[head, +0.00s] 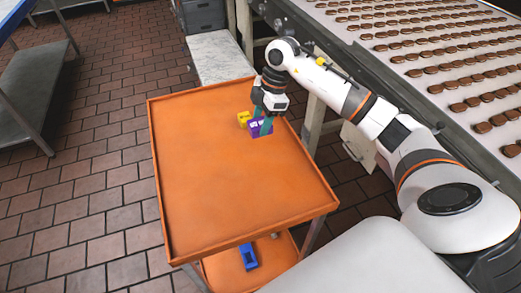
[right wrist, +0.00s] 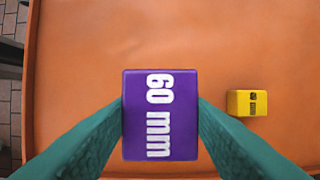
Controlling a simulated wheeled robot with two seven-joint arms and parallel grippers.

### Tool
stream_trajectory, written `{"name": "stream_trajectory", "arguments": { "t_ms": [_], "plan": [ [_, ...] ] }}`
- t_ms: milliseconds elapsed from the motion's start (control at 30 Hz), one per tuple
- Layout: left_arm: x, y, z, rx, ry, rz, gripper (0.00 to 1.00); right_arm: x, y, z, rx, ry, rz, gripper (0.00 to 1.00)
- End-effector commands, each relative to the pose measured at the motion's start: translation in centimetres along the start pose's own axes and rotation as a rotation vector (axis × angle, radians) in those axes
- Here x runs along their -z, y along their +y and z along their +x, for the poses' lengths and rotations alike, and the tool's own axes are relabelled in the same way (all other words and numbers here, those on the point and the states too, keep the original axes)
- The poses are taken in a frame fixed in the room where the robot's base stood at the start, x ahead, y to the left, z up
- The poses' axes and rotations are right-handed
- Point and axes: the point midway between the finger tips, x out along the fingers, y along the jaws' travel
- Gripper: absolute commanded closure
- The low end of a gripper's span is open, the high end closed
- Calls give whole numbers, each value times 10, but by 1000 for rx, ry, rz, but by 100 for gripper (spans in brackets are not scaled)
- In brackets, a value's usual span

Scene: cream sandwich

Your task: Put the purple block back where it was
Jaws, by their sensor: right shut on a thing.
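The purple block (right wrist: 135,115) carries white "60 mm" lettering and fills the middle of the right wrist view. It also shows in the head view (head: 254,130), near the back right of the orange cart top (head: 220,180). My right gripper (head: 261,122) is shut on the purple block, with a green finger on each side of it. In the head view the block is partly hidden by the fingers. I cannot tell whether it touches the cart top. My left gripper is not in view.
A yellow block (head: 243,118) sits on the cart top beside the purple one; it also shows in the right wrist view (right wrist: 247,103). The front and left of the cart top are clear. A blue object (head: 248,257) lies on the lower shelf. A conveyor with rows of chocolate pieces (head: 440,60) runs at the right.

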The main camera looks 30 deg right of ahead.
Motion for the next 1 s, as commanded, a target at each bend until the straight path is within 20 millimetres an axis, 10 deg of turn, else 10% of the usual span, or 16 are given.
{"name": "stream_trajectory", "arguments": {
  "t_ms": [633, 1000],
  "plan": [
    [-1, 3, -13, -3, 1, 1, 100, 23, 1, 84, -3, 0, 6, 84],
    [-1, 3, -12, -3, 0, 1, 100, 26, 0, 92, -1, 1, 3, 84]
  ]
}}
